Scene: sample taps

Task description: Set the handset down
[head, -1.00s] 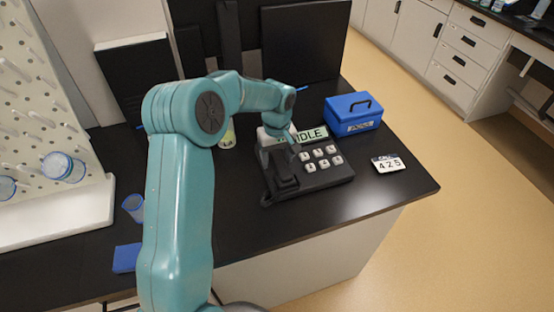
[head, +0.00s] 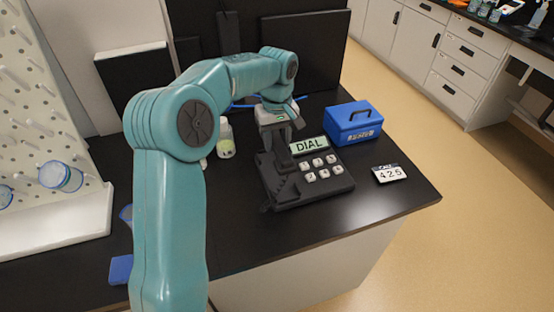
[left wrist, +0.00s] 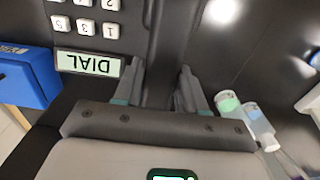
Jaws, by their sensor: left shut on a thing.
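The black desk phone (head: 335,186) sits on the dark bench top, with white keys and a display (head: 308,145) reading DIAL. My left gripper (head: 281,138) is shut on the dark handset (head: 283,156), above the phone's left side. In the left wrist view the handset (left wrist: 175,40) is a dark bar running between the two fingers (left wrist: 162,75), beside the keys and the DIAL display (left wrist: 88,65). How far the handset is from its cradle is hard to tell, dark against dark. My right gripper is not in view.
A blue box with a handle (head: 352,125) stands behind the phone at right. A card reading 425 (head: 388,174) lies right of it, near the bench edge. A small white bottle (head: 225,140) stands to the left. A pegboard rack (head: 50,140) is at far left.

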